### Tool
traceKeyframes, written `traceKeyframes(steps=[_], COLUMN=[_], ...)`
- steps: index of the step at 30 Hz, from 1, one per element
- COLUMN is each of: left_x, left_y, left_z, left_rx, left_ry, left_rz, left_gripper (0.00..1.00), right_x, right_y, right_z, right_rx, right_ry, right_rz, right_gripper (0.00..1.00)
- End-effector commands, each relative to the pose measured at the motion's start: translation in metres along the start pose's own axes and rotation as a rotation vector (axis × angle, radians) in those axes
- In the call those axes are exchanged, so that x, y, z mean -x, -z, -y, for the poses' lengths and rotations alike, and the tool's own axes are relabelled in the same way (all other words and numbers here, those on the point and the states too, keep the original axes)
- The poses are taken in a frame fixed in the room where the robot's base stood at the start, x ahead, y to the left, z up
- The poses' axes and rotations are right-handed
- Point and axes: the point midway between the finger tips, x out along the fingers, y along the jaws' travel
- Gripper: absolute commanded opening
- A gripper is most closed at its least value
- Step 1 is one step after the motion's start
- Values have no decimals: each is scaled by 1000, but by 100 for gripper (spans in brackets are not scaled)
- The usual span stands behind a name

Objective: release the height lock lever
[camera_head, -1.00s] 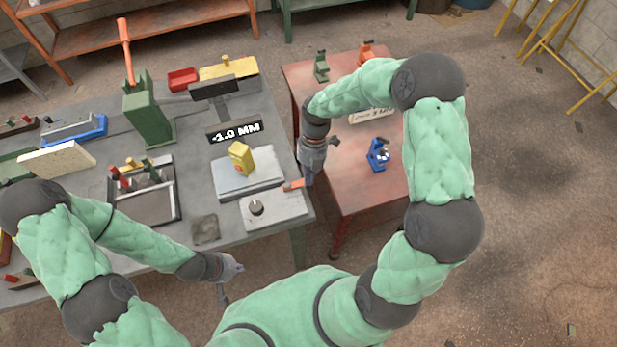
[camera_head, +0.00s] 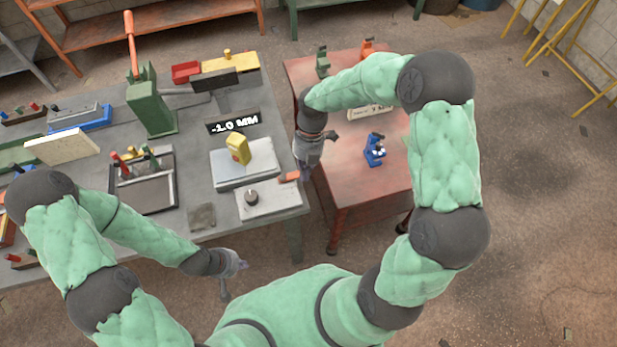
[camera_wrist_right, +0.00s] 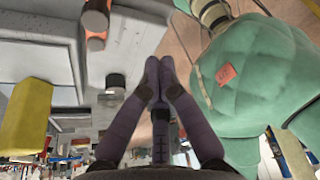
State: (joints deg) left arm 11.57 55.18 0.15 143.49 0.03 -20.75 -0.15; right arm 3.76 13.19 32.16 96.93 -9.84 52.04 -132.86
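A short orange-red lever (camera_head: 289,177) lies at the right end of a pale grey block with a dark round knob (camera_head: 251,196), near the table's right edge. I take it for the height lock lever. The right wrist view shows an orange piece with dark ends (camera_wrist_right: 96,22) at upper left. My right gripper (camera_head: 305,174) points down just right of the lever; contact is unclear in the head view. In the right wrist view its fingertips (camera_wrist_right: 159,66) meet with nothing between them, apart from the orange piece. My left gripper (camera_head: 234,279) is open and empty off the table's front edge.
A yellow block (camera_head: 238,150) stands on a grey plate (camera_head: 264,166) behind the knob block. A display (camera_head: 234,124) reads -1.0 MM. A green press (camera_head: 150,108) stands behind left. A red side table (camera_head: 350,190) with a blue device (camera_head: 375,150) is at right.

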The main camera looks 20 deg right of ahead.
Motion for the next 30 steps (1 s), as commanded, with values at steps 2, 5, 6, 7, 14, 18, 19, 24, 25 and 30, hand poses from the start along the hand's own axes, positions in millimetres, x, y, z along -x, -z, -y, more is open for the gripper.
traceKeyframes(steps=[2,5,6,7,14,18,19,24,25,30], left_x=[1,2,3,3,4,4,4,4,4,4], left_y=[1,1,1,1,0,0,0,0,0,0], left_z=[0,-1,-1,-1,-1,-1,-1,-1,-1,-1], left_rx=[1,1,1,1,1,1,1,1,1,1], left_ry=[0,0,0,0,0,0,0,0,0,0], left_rz=[-2,-2,-2,-1,-1,-1,-1,-1,-1,-1], left_gripper=[0,0,0,0,0,0,0,0,0,0], right_x=[15,33,39,44,63,66,66,66,66,65], right_y=[0,0,1,1,1,2,2,2,2,2], right_z=[-3,-5,-5,-6,-8,-8,-8,-8,-8,-8], right_rx=[2,3,3,3,2,2,2,2,2,2], right_ry=[-1,0,0,-1,1,1,1,1,1,2], right_rz=[2,2,2,2,-1,-1,-1,-1,-1,-1], right_gripper=[0,0,0,0,0,0,0,0,0,0])
